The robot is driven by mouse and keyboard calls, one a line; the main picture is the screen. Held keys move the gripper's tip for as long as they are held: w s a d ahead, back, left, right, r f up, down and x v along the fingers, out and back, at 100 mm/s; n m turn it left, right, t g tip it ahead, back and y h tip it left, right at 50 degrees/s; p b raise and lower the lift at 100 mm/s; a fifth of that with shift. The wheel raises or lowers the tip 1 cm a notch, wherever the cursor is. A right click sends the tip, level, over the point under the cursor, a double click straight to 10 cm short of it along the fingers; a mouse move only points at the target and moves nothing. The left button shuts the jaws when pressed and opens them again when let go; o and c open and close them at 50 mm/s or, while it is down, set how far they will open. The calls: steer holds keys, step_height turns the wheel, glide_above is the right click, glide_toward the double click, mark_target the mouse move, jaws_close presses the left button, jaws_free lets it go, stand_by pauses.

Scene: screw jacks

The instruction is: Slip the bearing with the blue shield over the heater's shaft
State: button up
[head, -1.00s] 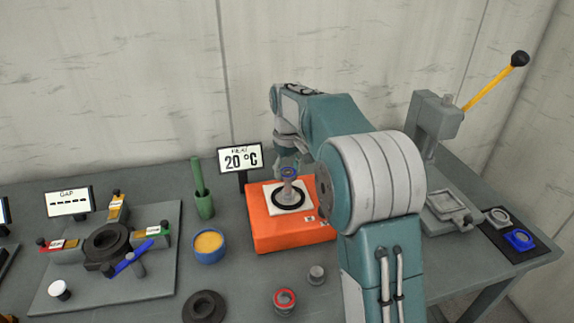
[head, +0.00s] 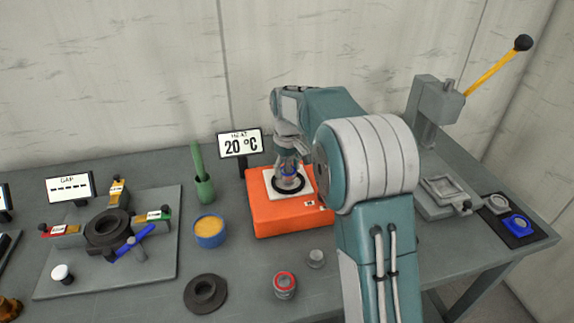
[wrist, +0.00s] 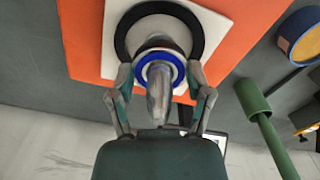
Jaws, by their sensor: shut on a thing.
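The orange heater (head: 270,218) has a white plate with a black ring on top and a grey upright shaft (wrist: 158,98) at its middle. The bearing with the blue shield (wrist: 160,54) is around the shaft; in the wrist view the shaft's end sticks out through its bore. My gripper (wrist: 160,76) is shut on the bearing, one finger on each side. In the head view my gripper (head: 289,170) is low over the plate and partly hides bearing and shaft. I cannot tell whether the bearing touches the plate.
The heater's sign (head: 240,143) reads 20 °C. A green holder (head: 204,188) and a blue tub (head: 209,231) stand to the left. A red-ringed bearing (head: 285,284), a small grey part (head: 316,258) and a dark flanged ring (head: 205,293) lie in front. A press (head: 437,120) stands right.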

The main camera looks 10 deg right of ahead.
steer(key=o, duration=1.2)
step_height(320, 180, up, 11)
steer(key=shift+w+r, duration=0.1)
steer(key=shift+r, duration=0.3)
